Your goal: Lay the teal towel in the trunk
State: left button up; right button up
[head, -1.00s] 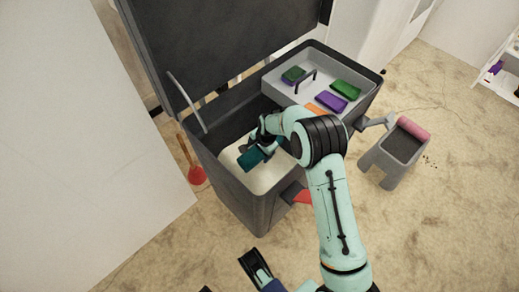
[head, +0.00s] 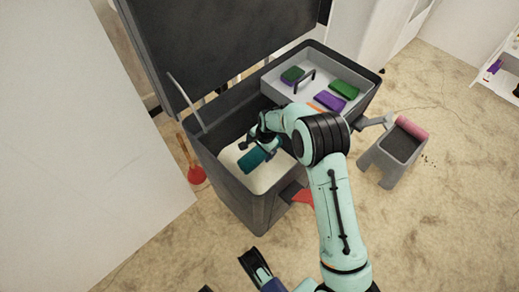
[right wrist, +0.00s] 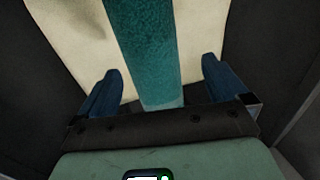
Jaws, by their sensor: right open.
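The trunk (head: 232,190) is a dark grey box with its lid (head: 225,45) raised. The teal towel (head: 253,161) is a rolled or folded strip inside its left, open part, over the cream layer (head: 270,178) at the bottom. My right gripper (head: 262,143) reaches down into the trunk at the towel. In the right wrist view the towel (right wrist: 145,50) runs between the two open fingers, with a gap on each side.
A grey tray (head: 285,85) with green and purple items fills the trunk's right side. A red plunger (head: 196,175) stands left of the trunk. A grey stool (head: 395,155) with a pink roll (head: 411,128) is to the right. Floor is clear at lower right.

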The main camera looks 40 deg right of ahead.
aim_at(264, 155)
jog(key=p+v, duration=0.1)
jog(key=v, duration=0.3)
jog(key=shift+s+r, duration=0.1)
jog(key=shift+r, duration=0.3)
pick_arm(q)
jog(key=shift+h, duration=0.3)
jog(key=r, duration=0.1)
jog(key=s+d+r+p, duration=0.1)
jog(key=d+r, duration=0.1)
jog(key=r, duration=0.1)
jog(key=shift+s+p, duration=0.3)
pick_arm(e)
jog(key=v, duration=0.5)
jog(key=shift+s+r, duration=0.15)
jog(key=shift+r, duration=0.15)
